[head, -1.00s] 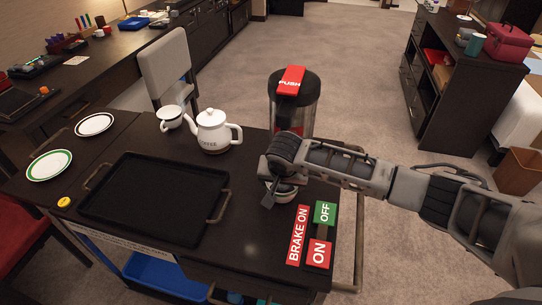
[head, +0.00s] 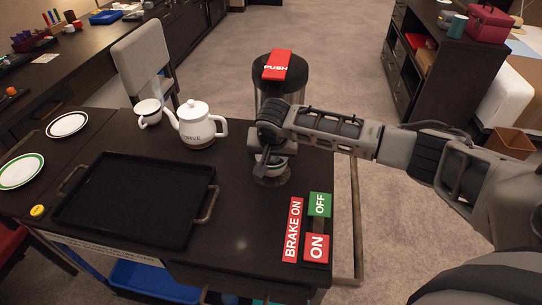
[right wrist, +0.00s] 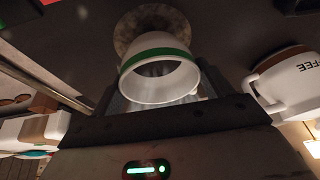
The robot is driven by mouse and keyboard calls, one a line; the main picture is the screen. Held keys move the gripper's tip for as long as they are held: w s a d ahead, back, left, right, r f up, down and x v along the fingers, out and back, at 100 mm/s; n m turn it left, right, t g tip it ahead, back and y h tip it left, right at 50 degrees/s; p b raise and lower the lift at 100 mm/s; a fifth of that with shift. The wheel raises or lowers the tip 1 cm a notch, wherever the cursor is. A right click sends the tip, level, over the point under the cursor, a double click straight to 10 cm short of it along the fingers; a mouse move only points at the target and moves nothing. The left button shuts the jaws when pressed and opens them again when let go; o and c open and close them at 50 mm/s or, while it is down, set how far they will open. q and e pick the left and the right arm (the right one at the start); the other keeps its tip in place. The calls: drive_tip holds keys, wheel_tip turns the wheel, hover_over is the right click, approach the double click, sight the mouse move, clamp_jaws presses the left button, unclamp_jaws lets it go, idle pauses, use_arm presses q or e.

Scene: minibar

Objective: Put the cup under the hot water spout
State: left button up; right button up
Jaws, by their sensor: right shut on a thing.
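The cup (right wrist: 160,75) is white with a green band. In the right wrist view it sits between the fingers of my right gripper (right wrist: 155,98), its open mouth toward the camera. In the head view my right gripper (head: 266,160) is shut on the cup, of which little shows (head: 280,161). The cup is close in front of the hot water dispenser (head: 279,68), a dark cylinder with a red PUSH lid. A round disc (head: 271,181) lies below the cup; it also shows in the wrist view (right wrist: 135,25). The spout is hidden behind my arm. My left gripper is out of view.
The trolley top (head: 238,235) carries a black tray (head: 130,205), a coffee pot (head: 197,127), another cup (head: 149,111), plates (head: 68,124) and a red ON block (head: 316,248). The pot stands left of the dispenser. The front middle is clear.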

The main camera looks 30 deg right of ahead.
drive_tip(key=o, duration=1.1)
drive_tip(key=shift+f, duration=0.15)
drive_tip(key=shift+r, duration=0.4)
drive_tip(key=s+a, duration=0.1)
drive_tip(key=s, duration=0.2)
drive_tip(key=s+a, duration=0.2)
drive_tip(key=s, duration=0.2)
drive_tip(key=s+a, duration=0.2)
drive_tip(key=s, duration=0.2)
drive_tip(key=shift+s+r, duration=0.2)
drive_tip(key=shift+r, duration=0.15)
